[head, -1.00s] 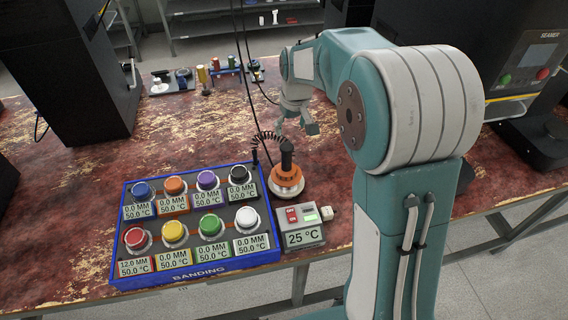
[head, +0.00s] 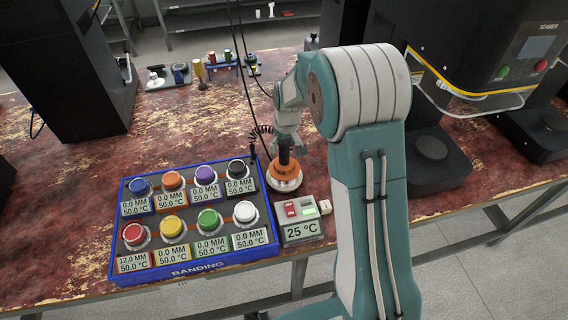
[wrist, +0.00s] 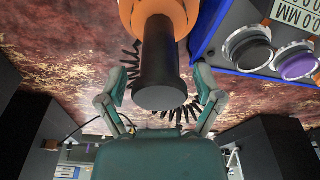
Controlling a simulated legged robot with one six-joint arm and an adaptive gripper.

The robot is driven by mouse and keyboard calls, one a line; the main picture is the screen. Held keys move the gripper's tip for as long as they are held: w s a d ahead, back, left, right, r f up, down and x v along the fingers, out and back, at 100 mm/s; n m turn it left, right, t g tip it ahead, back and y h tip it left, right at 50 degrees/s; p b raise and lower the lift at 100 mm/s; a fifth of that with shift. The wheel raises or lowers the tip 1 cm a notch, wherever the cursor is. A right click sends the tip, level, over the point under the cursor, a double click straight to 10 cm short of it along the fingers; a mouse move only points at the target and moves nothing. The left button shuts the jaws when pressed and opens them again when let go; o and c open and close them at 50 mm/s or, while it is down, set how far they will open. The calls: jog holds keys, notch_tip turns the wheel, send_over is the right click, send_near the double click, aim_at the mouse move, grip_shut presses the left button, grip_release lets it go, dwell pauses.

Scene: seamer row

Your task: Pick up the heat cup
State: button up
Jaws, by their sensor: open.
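The heat cup (head: 284,172) stands upright on the worn red table, to the right of the blue tray. It has a silver base, an orange body and a black handle, with a black coiled cord beside it. In the wrist view its black handle (wrist: 162,70) points toward the camera, with the orange body behind. My gripper (head: 287,145) is just above the cup, close to the top of the handle. In the wrist view my gripper (wrist: 161,95) is open, with one finger on each side of the handle and gaps between. The far side of the cup is hidden.
The blue banding tray (head: 196,268) with several coloured knobs and labels is close on the left. A control box (head: 301,232) reading 25 °C stands in front of the cup. Hanging cables (head: 240,75) run down behind. Black seamer machines (head: 490,60) stand at right.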

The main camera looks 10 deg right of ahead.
jog(key=shift+f, duration=0.35)
grip_shut()
jog(key=shift+r, duration=0.1)
jog(key=shift+w, duration=0.1)
